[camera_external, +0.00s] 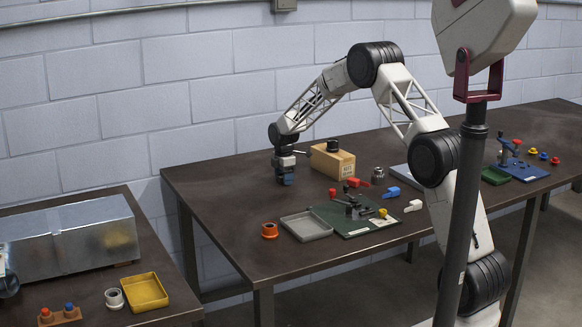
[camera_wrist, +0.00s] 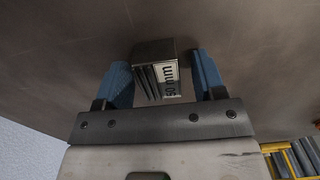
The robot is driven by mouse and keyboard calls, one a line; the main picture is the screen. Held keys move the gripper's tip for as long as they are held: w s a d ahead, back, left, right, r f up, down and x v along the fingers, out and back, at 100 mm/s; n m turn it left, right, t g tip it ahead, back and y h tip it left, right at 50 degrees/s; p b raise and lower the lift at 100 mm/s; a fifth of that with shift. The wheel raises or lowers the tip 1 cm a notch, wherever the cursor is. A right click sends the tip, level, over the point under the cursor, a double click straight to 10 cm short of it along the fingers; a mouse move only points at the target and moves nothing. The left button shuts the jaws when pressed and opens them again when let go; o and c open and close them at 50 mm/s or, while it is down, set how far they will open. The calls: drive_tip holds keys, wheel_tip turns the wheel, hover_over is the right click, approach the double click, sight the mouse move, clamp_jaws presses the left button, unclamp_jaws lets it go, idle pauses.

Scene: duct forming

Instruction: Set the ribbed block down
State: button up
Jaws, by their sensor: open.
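The ribbed block (camera_wrist: 150,82), dark grey with ridges and a white label reading "50 mm", is between the two blue fingers in the wrist view. My gripper (camera_wrist: 162,78) is open, with a gap showing between the block and each finger. The block appears to rest on the brown table (camera_wrist: 60,60). In the external view my gripper (camera_external: 286,179) is low over the back left part of the table, fingers pointing down; the block cannot be made out there.
Further right are a grey knurled part (camera_external: 378,175) and a green fixture board (camera_external: 355,216). A grey tray (camera_external: 306,226) and an orange ring (camera_external: 269,231) lie nearer the front. The table's left end is clear.

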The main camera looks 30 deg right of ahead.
drive_tip(key=shift+r, duration=0.1)
wheel_tip(320, 180, up, 12)
idle(0.8)
drive_tip(key=shift+r, duration=0.1)
idle(0.6)
